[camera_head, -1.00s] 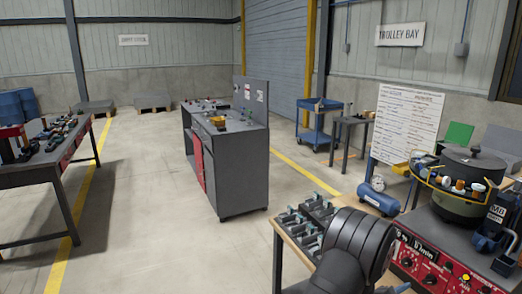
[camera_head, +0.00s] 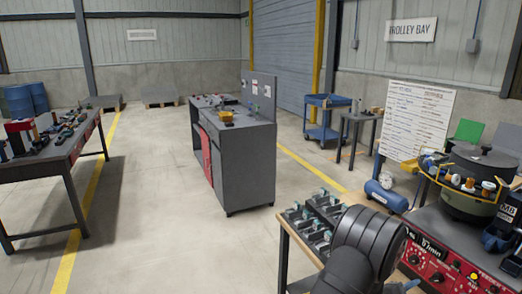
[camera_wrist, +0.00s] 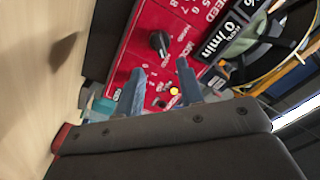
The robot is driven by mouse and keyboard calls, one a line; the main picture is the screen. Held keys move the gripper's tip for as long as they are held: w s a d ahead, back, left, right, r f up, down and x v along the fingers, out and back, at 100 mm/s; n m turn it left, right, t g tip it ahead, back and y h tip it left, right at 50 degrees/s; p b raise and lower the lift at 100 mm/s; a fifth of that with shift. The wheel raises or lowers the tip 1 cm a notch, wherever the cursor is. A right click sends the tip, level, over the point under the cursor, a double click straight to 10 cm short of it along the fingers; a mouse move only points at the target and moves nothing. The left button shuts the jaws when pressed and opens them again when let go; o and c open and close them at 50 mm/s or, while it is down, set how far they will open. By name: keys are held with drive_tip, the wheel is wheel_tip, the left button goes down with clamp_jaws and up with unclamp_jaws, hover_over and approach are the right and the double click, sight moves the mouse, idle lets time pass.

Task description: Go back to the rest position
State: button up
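My gripper (camera_wrist: 160,66) shows in the wrist view. Its two grey-blue fingers stand apart with nothing between them, so it is open and empty. Behind the fingers is the red control panel (camera_wrist: 185,30) with black knobs and a lit yellow lamp. I cannot tell whether the fingers touch the panel. In the head view my dark arm covers the lower right, and the gripper itself is hidden there. The bowl feeder (camera_head: 470,207) stands right of my arm, with orange and white parts around its yellow rim.
A wooden-topped table (camera_head: 296,237) carries several grey fixtures left of my arm. A blue tank (camera_head: 386,196) and a whiteboard (camera_head: 414,120) stand behind. A grey cabinet (camera_head: 245,165) is mid-floor, and a bench with tools (camera_head: 35,175) is at left. The floor between is clear.

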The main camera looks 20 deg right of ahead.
drive_tip(key=d, duration=0.7)
drive_tip(key=shift+d, duration=0.35)
drive_tip(key=n, duration=0.3)
drive_tip(key=shift+a, duration=0.1)
drive_tip(key=n, duration=0.5)
approach(434, 280)
drive_tip(key=shift+a+f, duration=0.1)
drive_tip(key=shift+a, duration=0.95)
drive_tip(key=d, duration=1)
drive_tip(key=shift+d, duration=0.1)
drive_tip(key=shift+d+m, duration=0.3)
drive_tip(key=shift+a+m, duration=0.1)
drive_tip(key=shift+m, duration=2.2)
